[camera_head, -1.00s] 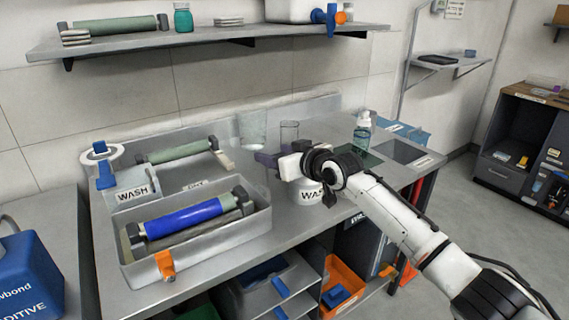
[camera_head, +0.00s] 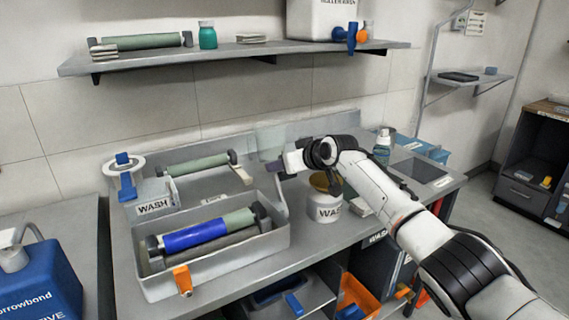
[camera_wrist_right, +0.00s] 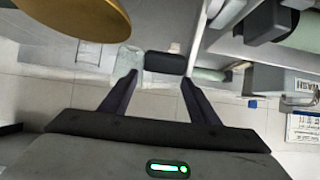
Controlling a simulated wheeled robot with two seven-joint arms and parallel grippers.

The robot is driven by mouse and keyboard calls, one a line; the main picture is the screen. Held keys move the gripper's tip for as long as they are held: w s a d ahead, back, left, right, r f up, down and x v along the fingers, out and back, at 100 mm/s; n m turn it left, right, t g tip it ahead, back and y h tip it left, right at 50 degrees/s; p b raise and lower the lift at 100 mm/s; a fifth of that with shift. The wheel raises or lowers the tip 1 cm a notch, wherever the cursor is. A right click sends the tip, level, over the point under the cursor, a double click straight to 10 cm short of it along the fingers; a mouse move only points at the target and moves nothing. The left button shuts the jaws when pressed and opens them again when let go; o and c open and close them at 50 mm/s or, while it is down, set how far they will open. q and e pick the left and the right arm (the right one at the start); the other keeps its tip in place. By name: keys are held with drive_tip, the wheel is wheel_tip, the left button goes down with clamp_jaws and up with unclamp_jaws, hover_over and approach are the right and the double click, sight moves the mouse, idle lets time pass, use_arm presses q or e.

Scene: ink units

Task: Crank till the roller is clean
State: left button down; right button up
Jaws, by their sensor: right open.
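The roller (camera_head: 195,235) lies in the grey wash tray (camera_head: 215,271) on the bench. Most of its visible surface is blue with ink, and its right part is pale green. A light grey crank arm (camera_head: 281,196) stands up at the tray's right end. My right gripper (camera_head: 275,168) is at the top of this arm, beyond the tray's right end. In the right wrist view the gripper (camera_wrist_right: 157,80) is open, with a dark grip (camera_wrist_right: 166,62) ahead of and between its fingertips; I cannot tell whether they touch. My left gripper is out of view.
An orange clip (camera_head: 182,279) is on the tray's front wall. A second green roller (camera_head: 195,166) lies behind. A shelf (camera_head: 230,58) hangs above; a blue container (camera_head: 40,280) is at left.

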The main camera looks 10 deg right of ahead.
drive_tip(key=shift+o, duration=0.4)
drive_tip(key=shift+s, duration=0.1)
drive_tip(key=v, duration=1)
idle(0.7)
drive_tip(key=shift+s, duration=0.1)
